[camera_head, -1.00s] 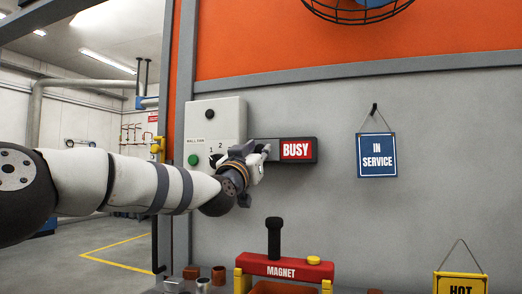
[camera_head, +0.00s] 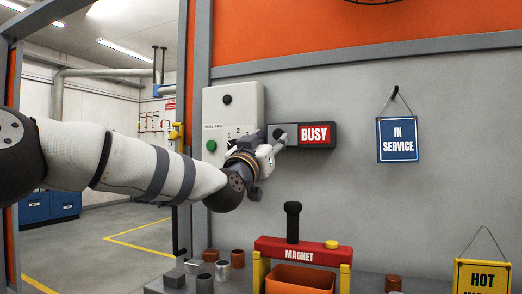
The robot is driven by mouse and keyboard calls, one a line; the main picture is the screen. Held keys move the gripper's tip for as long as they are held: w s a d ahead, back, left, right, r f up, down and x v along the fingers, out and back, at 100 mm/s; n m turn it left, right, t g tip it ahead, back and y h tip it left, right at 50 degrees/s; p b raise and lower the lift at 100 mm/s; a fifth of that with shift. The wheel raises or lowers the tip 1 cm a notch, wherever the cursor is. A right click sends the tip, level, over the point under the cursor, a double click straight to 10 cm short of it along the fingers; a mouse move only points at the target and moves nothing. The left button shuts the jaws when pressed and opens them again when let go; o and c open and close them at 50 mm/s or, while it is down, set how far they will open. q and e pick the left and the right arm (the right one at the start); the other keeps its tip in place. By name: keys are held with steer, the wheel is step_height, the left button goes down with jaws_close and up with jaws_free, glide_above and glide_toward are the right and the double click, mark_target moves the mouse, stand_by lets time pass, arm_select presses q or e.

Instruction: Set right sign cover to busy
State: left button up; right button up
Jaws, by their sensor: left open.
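The wall sign is a dark horizontal box with a red BUSY panel (camera_head: 318,134) showing at its right end. A dark grey cover (camera_head: 294,129) sits over its left part. My left gripper (camera_head: 279,142) is open at the lower left of the sign, with its fingers close to the cover. I cannot tell whether they touch it. The gripper hides part of the sign's lower left edge. My right gripper is not in view.
A grey wall box (camera_head: 221,106) with a green button stands left of the sign. A blue IN SERVICE plate (camera_head: 398,139) hangs to the right. Below are a red MAGNET holder (camera_head: 280,247), a yellow HOT sign (camera_head: 483,276) and several small cylinders and blocks. The wall between the signs is clear.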

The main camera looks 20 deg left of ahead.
arm_select(q)
steer(key=v, duration=0.8)
steer(key=shift+s, duration=0.25)
steer(key=shift+f, duration=0.15)
